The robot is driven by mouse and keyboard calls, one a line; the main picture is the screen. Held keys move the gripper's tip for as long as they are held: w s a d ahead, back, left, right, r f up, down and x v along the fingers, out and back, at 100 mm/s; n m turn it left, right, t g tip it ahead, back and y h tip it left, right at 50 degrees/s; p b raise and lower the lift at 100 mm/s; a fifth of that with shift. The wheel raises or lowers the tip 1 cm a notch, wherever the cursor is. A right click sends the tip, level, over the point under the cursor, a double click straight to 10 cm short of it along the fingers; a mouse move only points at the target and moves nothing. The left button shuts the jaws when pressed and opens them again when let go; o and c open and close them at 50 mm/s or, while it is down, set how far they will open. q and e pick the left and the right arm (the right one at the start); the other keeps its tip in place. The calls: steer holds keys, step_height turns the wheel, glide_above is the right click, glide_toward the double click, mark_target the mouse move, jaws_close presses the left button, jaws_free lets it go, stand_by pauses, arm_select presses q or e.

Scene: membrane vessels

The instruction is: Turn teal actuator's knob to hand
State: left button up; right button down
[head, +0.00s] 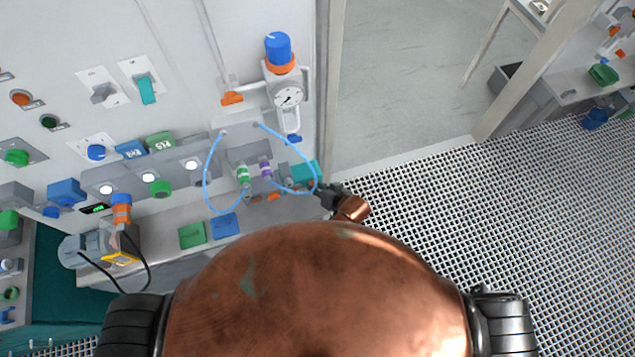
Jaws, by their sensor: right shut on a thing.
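The teal actuator (306,171) sits at the right end of the panel's lower row, beside the looped blue tubes. Only part of its teal body shows; its knob is hidden behind my gripper. My right gripper (325,193) is at the actuator's lower right side, shut on what appears to be its knob. The fingers are small and dark here, so the exact grip and the knob's pointer cannot be made out. My left gripper is not in view.
Blue tubes (206,178) loop close to the left of the actuator. A gauge with a blue-capped regulator (278,50) is mounted above it. Green (192,235) and blue (224,226) plates lie to the lower left. Open grated floor (530,220) is to the right.

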steer(key=shift+s+a+n+h+p, duration=0.1)
steer(key=shift+a+n+h+p, duration=0.15)
steer(key=shift+n+h+p, duration=0.45)
steer(key=shift+t+h, duration=0.3)
steer(key=c, duration=2)
jaws_free()
steer(key=shift+c, duration=0.2)
steer(key=v, duration=1.2)
